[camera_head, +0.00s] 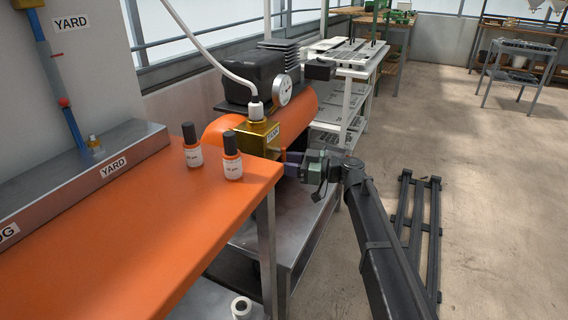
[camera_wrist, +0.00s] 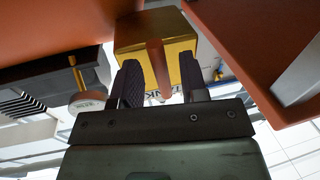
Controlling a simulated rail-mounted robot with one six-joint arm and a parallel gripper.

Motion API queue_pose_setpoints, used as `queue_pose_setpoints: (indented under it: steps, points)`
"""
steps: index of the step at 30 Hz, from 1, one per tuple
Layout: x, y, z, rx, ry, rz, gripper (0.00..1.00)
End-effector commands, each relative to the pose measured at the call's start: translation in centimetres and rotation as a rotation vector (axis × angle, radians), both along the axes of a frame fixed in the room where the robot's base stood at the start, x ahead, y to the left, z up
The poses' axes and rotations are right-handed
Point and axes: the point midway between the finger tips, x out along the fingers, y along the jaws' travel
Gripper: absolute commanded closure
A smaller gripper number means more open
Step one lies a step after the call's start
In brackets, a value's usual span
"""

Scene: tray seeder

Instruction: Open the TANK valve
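The TANK valve (camera_head: 261,134) is a brass block with a TANK label on its face, at the front of the orange air tank. In the wrist view the brass block (camera_wrist: 150,32) fills the top middle, and part of the label shows between my fingers. An orange-brown lever (camera_wrist: 158,70) sticks out from the block. My gripper (camera_head: 286,158) is close to the valve, just past the table corner. In the wrist view its two dark fingers (camera_wrist: 159,80) stand apart on either side of the lever, with a gap on each side. The lever's far end is partly hidden.
The orange table (camera_head: 120,240) ends just left of my gripper. Two small bottles, one (camera_head: 192,145) beside another (camera_head: 232,157), stand near its corner. A pressure gauge (camera_head: 283,90) and white hose (camera_head: 210,52) rise above the valve.

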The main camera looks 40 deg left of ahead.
Motion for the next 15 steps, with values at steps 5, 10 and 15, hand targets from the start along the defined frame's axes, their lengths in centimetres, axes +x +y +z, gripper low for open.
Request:
queue_pose_setpoints:
  steps: [5, 10, 15]
  points:
    - [-0.70, 1.58, -0.01, 0.000, 0.000, 0.000, 0.60]
    - [-0.73, 1.63, -0.01, 0.000, 0.000, -0.001, 0.60]
    - [-0.72, 1.61, -0.01, 0.000, 0.001, -0.001, 0.79]
